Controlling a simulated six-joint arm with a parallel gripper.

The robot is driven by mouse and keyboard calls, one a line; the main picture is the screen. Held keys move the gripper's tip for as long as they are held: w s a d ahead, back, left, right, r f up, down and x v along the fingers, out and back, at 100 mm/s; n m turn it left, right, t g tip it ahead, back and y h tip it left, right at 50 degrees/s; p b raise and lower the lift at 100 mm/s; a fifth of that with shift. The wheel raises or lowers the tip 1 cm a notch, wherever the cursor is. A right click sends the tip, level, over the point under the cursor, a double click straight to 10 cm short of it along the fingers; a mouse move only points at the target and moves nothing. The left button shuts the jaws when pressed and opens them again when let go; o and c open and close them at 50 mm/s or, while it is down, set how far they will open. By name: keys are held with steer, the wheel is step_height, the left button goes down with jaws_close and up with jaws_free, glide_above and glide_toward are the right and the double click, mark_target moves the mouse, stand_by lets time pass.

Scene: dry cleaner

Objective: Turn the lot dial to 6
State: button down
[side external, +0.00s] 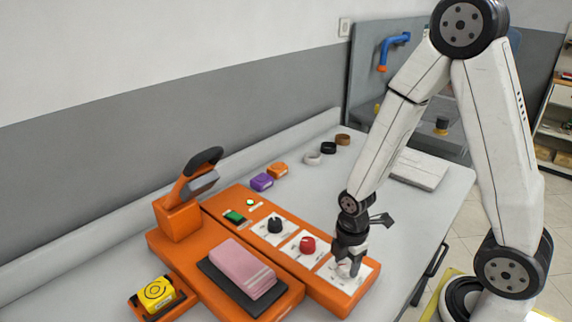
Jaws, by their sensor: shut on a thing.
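An orange panel (238,204) on the grey table carries a row of three dials on white plates. A black dial (275,225) is at the left and a red dial (307,245) is in the middle. My gripper (348,265) points down over the rightmost plate (333,276) and is shut on the pale dial there. The fingers hide most of that dial. Labels and numbers are too small to read, so its setting cannot be told.
An orange press with a black handle (205,160) stands left, with a pink stack (242,268) on a dark pad in front. A yellow block (158,292) sits at front left. Purple (262,182) and orange (278,170) blocks and several rings (313,158) lie behind the panel.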

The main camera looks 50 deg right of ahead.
steer(key=m, duration=0.4)
steer(key=shift+m, duration=0.3)
steer(key=m, duration=0.3)
steer(key=shift+m, duration=0.3)
steer(key=m, duration=0.4)
steer(key=shift+m, duration=0.3)
steer(key=m, duration=0.3)
steer(key=shift+m, duration=0.3)
steer(key=m, duration=1.2)
steer(key=shift+m, duration=2.3)
